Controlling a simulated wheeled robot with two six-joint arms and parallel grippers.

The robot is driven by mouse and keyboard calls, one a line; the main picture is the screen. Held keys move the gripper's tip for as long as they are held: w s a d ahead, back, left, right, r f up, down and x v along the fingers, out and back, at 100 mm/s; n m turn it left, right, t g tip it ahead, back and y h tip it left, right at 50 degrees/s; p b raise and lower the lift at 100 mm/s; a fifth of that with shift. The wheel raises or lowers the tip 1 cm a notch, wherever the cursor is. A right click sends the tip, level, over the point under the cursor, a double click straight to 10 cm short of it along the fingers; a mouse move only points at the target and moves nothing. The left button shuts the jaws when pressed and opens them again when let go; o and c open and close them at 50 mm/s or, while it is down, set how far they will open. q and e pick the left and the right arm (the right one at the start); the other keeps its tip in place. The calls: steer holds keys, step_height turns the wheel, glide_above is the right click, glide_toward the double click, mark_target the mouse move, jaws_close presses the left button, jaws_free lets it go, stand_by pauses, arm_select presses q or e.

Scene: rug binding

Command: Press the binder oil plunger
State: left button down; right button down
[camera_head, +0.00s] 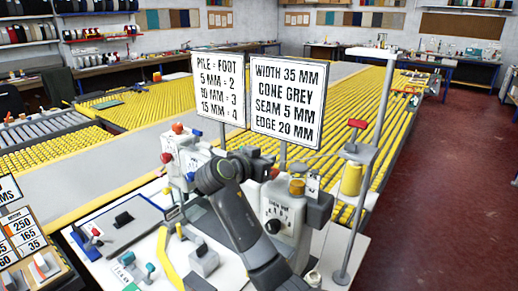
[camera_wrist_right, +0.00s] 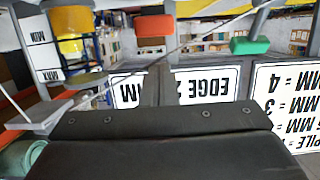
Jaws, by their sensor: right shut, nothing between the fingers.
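The grey binder machine (camera_head: 285,230) stands on the white table, with a dial on its front. An amber oil cup (camera_head: 297,187) sits on top of it, and in the right wrist view the cup (camera_wrist_right: 70,35) is beside MIN and MAX labels. A red knob (camera_head: 274,173) is left of the cup; a red block (camera_wrist_right: 155,26) and a green one (camera_wrist_right: 249,46) show in the wrist view. I cannot tell which part is the plunger. My right gripper (camera_wrist_right: 160,84) is shut and empty, over the machine's top near the red knob. My left gripper is not in view.
Two signs (camera_head: 288,100) (camera_head: 218,88) stand just behind the machine. A post with a yellow thread cone (camera_head: 351,180) rises to the right. Small levers and a blue-edged tray (camera_head: 123,222) are at left. Red floor is clear at far right.

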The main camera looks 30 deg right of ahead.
steer(key=shift+s+a+f+p, duration=0.1)
steer(key=shift+f+p, duration=0.1)
steer(key=shift+f, duration=0.3)
steer(key=shift+a+f+p, duration=0.1)
steer(key=shift+f+p, duration=0.05)
steer(key=shift+f, duration=0.35)
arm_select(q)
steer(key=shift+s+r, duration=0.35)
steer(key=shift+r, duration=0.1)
arm_select(e)
steer(key=shift+f, duration=0.15)
steer(key=shift+d, duration=0.1)
